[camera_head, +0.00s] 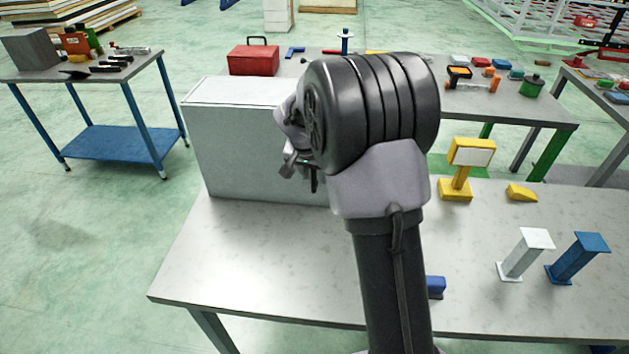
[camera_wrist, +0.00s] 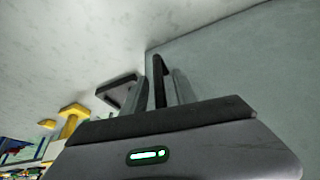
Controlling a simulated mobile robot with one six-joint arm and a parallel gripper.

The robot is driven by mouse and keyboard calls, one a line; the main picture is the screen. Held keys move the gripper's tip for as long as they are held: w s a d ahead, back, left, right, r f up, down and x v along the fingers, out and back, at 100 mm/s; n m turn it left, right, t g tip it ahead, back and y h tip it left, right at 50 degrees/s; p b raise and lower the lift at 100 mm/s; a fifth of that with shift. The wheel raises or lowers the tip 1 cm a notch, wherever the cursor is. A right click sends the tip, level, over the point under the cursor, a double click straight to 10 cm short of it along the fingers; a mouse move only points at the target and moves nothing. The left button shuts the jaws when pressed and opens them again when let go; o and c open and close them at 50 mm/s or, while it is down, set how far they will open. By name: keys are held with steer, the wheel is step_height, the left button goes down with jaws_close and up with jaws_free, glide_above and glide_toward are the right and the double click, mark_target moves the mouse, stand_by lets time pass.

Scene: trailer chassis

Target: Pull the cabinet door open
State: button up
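The cabinet (camera_head: 245,140) is a pale grey box on the near table, in the left half of the head view. In the wrist view its flat grey-green face (camera_wrist: 240,60) fills the upper right. My gripper (camera_head: 302,168) is close to the cabinet's right part. In the wrist view a dark upright bar (camera_wrist: 158,75), seemingly the handle, stands between the two grey fingers of my gripper (camera_wrist: 156,92). I cannot tell whether the fingers press on it. No open gap shows at the door. My arm hides the cabinet's right side in the head view.
On the near table (camera_head: 250,270) stand a yellow stand (camera_head: 457,175), a yellow wedge (camera_head: 521,192), a white post (camera_head: 525,255) and a blue post (camera_head: 577,258), right of my arm. A red toolbox (camera_head: 253,60) is behind the cabinet. The table's front left is clear.

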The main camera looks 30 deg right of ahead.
steer(key=shift+x, duration=0.85)
jaws_close()
stand_by(0.8)
